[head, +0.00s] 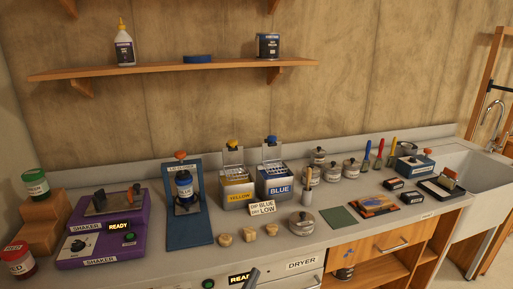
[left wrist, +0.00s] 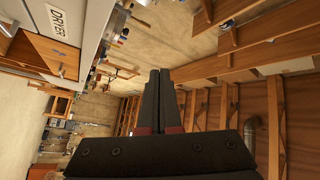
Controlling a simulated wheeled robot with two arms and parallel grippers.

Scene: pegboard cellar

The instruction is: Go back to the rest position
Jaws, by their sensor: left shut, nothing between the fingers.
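My left gripper (left wrist: 160,100) fills the middle of the left wrist view, its two dark fingers pressed together with nothing between them. In the head view only a small grey tip of my left gripper (head: 251,277) shows at the bottom edge, in front of the counter and beside the dryer (head: 302,265). It appears apart from the things on the counter. My right gripper is in neither view.
The counter (head: 330,236) holds a purple shaker (head: 105,241), a yellow box (head: 237,190), a blue box (head: 273,183), several small tins and brushes. A sink (head: 478,170) is at the right. A wooden shelf (head: 160,70) hangs above. The left wrist view shows open room and wooden framing (left wrist: 240,110).

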